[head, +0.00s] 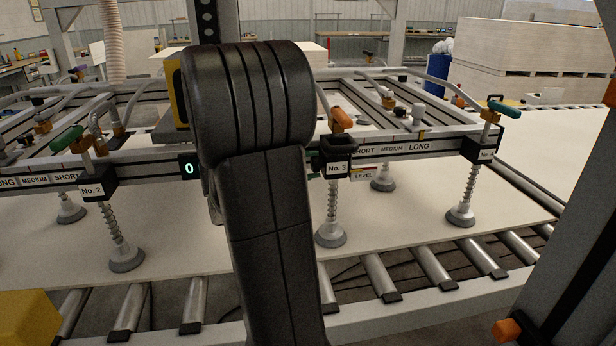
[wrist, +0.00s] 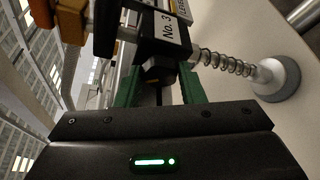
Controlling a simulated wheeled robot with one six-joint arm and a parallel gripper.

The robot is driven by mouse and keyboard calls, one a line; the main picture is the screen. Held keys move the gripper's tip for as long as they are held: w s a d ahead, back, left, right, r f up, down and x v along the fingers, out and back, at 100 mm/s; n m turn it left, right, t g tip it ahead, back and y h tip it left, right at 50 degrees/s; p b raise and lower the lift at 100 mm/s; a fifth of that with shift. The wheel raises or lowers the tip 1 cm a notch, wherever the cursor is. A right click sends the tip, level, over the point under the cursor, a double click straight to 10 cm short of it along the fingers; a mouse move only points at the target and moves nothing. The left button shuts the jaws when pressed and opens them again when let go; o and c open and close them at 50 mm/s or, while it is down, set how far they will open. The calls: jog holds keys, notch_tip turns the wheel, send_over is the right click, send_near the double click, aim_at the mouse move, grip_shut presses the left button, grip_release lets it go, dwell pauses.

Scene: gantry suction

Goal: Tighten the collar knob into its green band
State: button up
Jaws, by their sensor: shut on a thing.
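The No. 3 collar (wrist: 172,32) carries a white label and shows large in the wrist view. It also shows in the head view at the rail's front, by its No. 3 label (head: 335,170). My gripper (wrist: 158,92) has green fingers on both sides of the dark collar knob (wrist: 157,74) below that label, and is shut on it. The knob's far side and any green band on it cannot be made out. A red-edged LEVEL plate (head: 363,173) hangs beside the collar.
A sprung suction cup (wrist: 277,80) hangs beside the knob, over a pale sheet (head: 420,205). The gantry rail (head: 395,150) is marked SHORT, MEDIUM and LONG. The No. 2 collar (head: 98,182) is at left, with a display (head: 189,168) reading 0. Rollers (head: 427,268) run in front.

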jog(key=o, duration=1)
jog(key=shift+a, duration=0.1)
jog(key=v, duration=1.3)
jog(key=shift+s+a, duration=0.25)
jog(key=shift+a, duration=0.05)
jog(key=shift+d, duration=0.1)
jog(key=x, duration=1.3)
jog(key=shift+w+d, duration=0.25)
jog(key=shift+d, duration=0.05)
